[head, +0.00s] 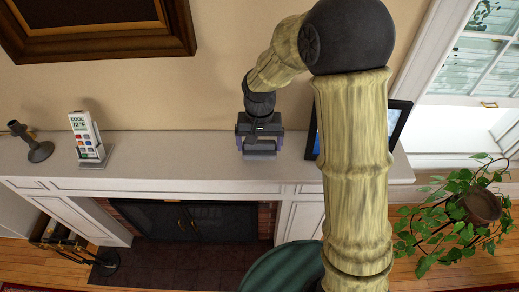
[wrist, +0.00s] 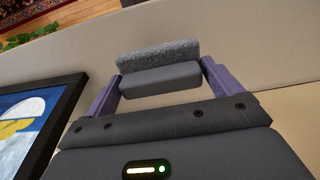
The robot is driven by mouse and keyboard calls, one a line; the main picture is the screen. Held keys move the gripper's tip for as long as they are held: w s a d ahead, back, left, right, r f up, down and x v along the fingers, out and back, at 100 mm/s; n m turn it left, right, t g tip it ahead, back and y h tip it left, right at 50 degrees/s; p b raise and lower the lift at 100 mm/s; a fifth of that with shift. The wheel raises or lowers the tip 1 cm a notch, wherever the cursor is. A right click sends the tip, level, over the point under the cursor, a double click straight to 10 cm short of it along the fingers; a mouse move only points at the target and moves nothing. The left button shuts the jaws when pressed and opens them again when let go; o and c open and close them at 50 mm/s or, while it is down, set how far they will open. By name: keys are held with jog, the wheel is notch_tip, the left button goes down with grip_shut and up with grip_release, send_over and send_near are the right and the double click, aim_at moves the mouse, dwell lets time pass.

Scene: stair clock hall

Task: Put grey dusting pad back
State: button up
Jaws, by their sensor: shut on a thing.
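The grey dusting pad (wrist: 158,69) has a fuzzy grey face and a smooth darker grey backing. In the wrist view it spans the space between the two purple fingers of my gripper (wrist: 161,78), which is shut on it. In the head view my gripper (head: 260,146) points down over the white mantel shelf (head: 185,170), right of its middle.
A framed picture (head: 400,118) stands on the shelf close to the right of my gripper, partly behind my arm. A remote in a stand (head: 86,136) and a dark candlestick (head: 38,150) stand at the left. The shelf between is clear. A leafy plant (head: 450,225) is at right.

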aim_at(259, 151)
jog(key=shift+f+p, duration=0.55)
jog(key=shift+f, duration=1.2)
jog(key=shift+f, duration=0.15)
jog(key=o, duration=0.7)
notch_tip(259, 151, up, 12)
jog(key=b, duration=0.3)
jog(key=shift+r, duration=0.2)
